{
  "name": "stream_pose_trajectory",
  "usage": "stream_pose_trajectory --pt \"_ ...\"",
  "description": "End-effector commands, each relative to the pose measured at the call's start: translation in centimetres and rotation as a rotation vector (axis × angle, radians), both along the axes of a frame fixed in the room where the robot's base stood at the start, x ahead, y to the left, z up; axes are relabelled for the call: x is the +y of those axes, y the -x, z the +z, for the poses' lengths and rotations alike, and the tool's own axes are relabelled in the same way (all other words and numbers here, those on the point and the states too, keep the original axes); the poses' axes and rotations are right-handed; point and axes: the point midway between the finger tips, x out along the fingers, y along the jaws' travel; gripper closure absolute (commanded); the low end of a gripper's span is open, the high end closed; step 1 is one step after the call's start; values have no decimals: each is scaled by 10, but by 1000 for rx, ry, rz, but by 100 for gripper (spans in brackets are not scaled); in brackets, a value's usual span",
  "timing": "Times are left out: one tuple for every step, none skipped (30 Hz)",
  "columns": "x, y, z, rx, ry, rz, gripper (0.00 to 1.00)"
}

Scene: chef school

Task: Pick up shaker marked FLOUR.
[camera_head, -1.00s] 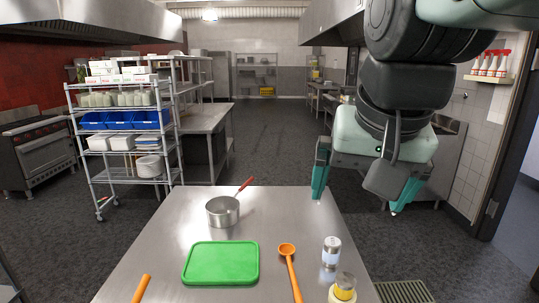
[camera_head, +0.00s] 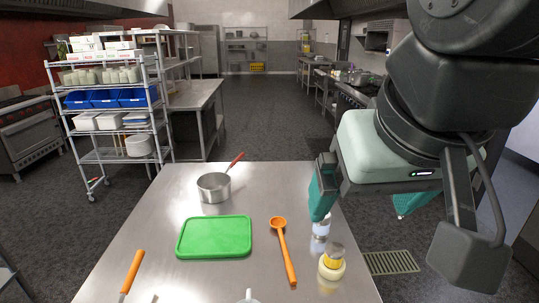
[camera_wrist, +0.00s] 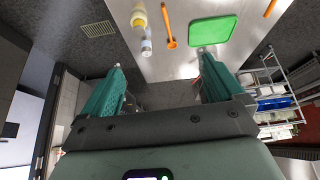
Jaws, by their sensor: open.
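A white shaker (camera_head: 320,231) with a dark band stands near the right edge of the steel table, partly hidden behind my gripper's left finger. It also shows in the wrist view (camera_wrist: 146,47), beyond and between the fingertips. I cannot read its label. A cream-coloured bottle or shaker with a yellow band (camera_head: 332,263) stands just in front of it, and shows in the wrist view (camera_wrist: 139,17). Its label is not readable either. My gripper (camera_head: 362,208) is open and empty, above the table's right side. Both fingers show in the wrist view (camera_wrist: 161,62), apart from the shaker.
On the steel table (camera_head: 150,225) are a green cutting board (camera_head: 215,238), an orange spoon (camera_head: 282,250), a pot (camera_head: 214,187) with a red handle and an orange-handled utensil (camera_head: 132,270). A white rim (camera_head: 249,296) shows at the front. A shelf rack (camera_head: 115,155) stands back left.

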Motion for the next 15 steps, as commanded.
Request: stream_pose_trajectory --pt "0 -1 17 -7 0 0 6" --pt "-2 -3 23 0 9 4 6" --pt "-13 -13 17 28 68 33 6" --pt "-20 -20 15 41 111 53 6" --pt "-28 -27 15 53 152 74 6" --pt "-38 -38 14 68 212 103 6" --pt "-45 -45 13 83 257 125 6" --pt "-53 -54 13 96 305 150 6" --pt "-63 -66 12 118 373 185 6" --pt "-71 -75 11 136 427 215 6" --pt "-79 -86 10 155 484 245 6" --pt "-89 -101 9 181 569 293 6" --pt "-97 -113 8 204 637 333 6" --pt "-105 -127 8 228 709 374 6" --pt "-114 -145 8 265 811 435 6"
